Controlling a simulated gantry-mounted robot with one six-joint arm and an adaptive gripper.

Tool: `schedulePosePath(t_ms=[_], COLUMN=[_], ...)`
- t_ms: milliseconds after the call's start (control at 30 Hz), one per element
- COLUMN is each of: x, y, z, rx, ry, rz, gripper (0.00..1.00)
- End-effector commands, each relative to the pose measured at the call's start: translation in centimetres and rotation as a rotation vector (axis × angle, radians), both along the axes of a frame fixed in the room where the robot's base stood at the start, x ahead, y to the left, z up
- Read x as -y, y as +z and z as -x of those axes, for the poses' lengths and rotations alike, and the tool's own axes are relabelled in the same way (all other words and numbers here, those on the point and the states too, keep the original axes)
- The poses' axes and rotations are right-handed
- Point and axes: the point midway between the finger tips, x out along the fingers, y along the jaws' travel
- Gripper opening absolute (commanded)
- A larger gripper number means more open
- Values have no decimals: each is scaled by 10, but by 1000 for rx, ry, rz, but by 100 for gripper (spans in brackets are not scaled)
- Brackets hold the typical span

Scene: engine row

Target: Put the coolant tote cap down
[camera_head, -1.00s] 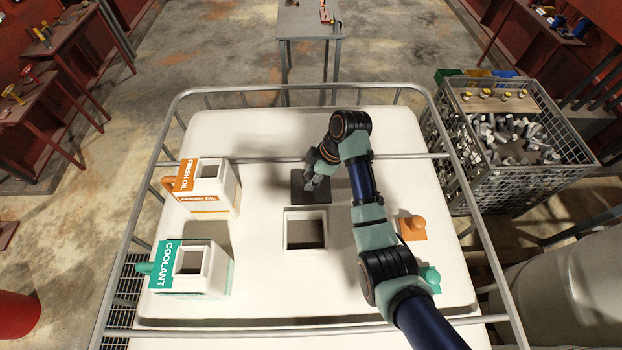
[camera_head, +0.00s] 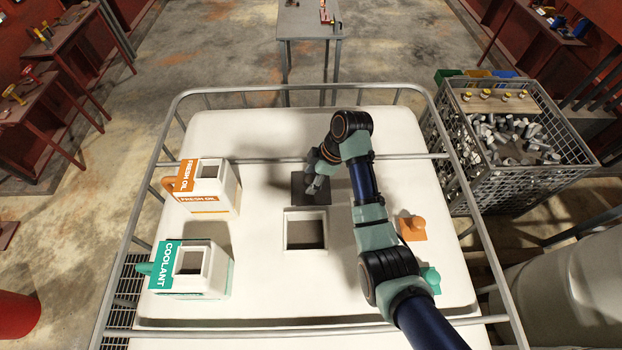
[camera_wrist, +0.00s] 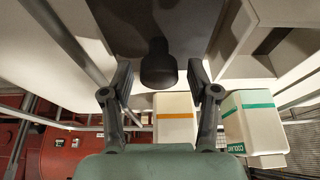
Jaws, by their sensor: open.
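The dark grey square cap (camera_head: 322,199) with a round knob lies on the white tote top (camera_head: 270,120), behind the square opening (camera_head: 306,231). My gripper (camera_head: 314,188) is over the cap and hides part of it. In the wrist view, the cap's plate (camera_wrist: 190,20) and its knob (camera_wrist: 158,66) show. My open gripper (camera_wrist: 160,82) has one finger to each side of the knob, with a visible gap on both sides. The knob is not gripped.
A white fresh oil jug (camera_head: 215,190) and a coolant jug (camera_head: 200,268) stand on the left. An orange cap (camera_head: 412,230) and a teal cap (camera_head: 431,277) lie on the right beside my arm. A metal rail (camera_head: 290,89) surrounds the tote top.

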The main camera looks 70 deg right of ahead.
Motion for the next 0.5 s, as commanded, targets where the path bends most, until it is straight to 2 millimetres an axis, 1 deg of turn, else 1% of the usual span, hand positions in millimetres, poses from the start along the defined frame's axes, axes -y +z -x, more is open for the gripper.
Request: schedulePosePath(t_ms=[167,200,267,400,500], x=[8,10,11,15,16], y=[38,60,76,96,103], z=[15,19,25,33,37], rx=[4,3,0,0,0], ry=[-2,-3,-1,-2,0], rz=[6,3,0,-1,0], gripper=[60,60,60,60,60])
